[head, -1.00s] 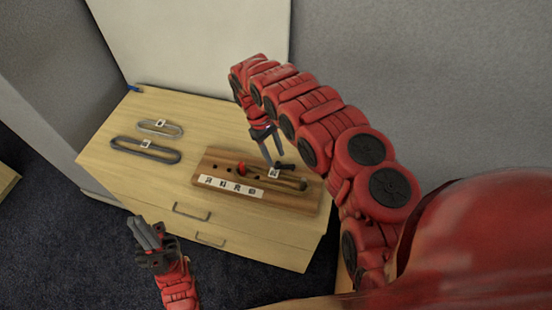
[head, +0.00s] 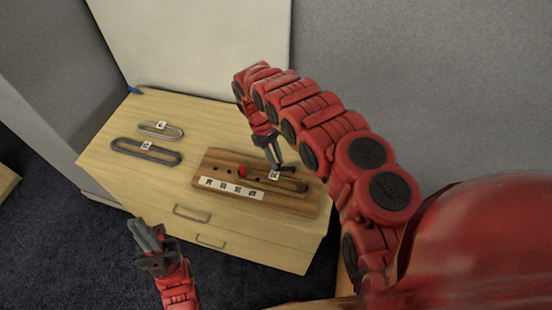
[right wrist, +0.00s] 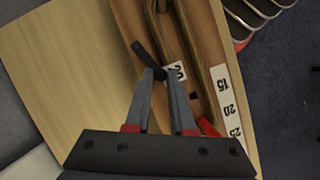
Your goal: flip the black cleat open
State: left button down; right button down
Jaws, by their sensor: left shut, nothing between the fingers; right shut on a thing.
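The black cleat (head: 287,168) is a short dark lever at the right end of a brown wooden board (head: 210,164). In the right wrist view the cleat (right wrist: 146,56) sticks out past the left fingertip at a slant. My right gripper (head: 274,167) is at the cleat, and in the right wrist view its fingertips (right wrist: 163,76) are shut on the cleat's near end, which they partly hide. A dark belt loop (head: 290,183) with a white tag lies on the board beside the cleat. My left gripper (head: 146,234) is shut and empty, in front of the table and away from the board.
The board carries a red knob (head: 242,171), several holes and a white number strip (head: 230,188). Two more belt loops, one grey (head: 160,130) and one dark (head: 146,151), lie on the wooden table (head: 195,118) to the left. Table between them and the board is clear.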

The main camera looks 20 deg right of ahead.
jog(key=m+b, duration=0.1)
jog(key=b, duration=0.1)
jog(key=w+m+y+b, duration=0.1)
jog(key=m+b, duration=0.1)
jog(key=shift+w+d+f+b, duration=0.2)
jog(key=shift+d+f+b, duration=0.15)
jog(key=shift+f+b, duration=0.05)
jog(key=shift+w+d+r+m+b, duration=0.15)
jog(key=shift+r+m+b, duration=0.2)
jog(key=shift+m, duration=0.15)
jog(key=shift+g, duration=0.3)
jog(key=c, duration=0.8)
grip_release()
jog(key=shift+r, duration=0.2)
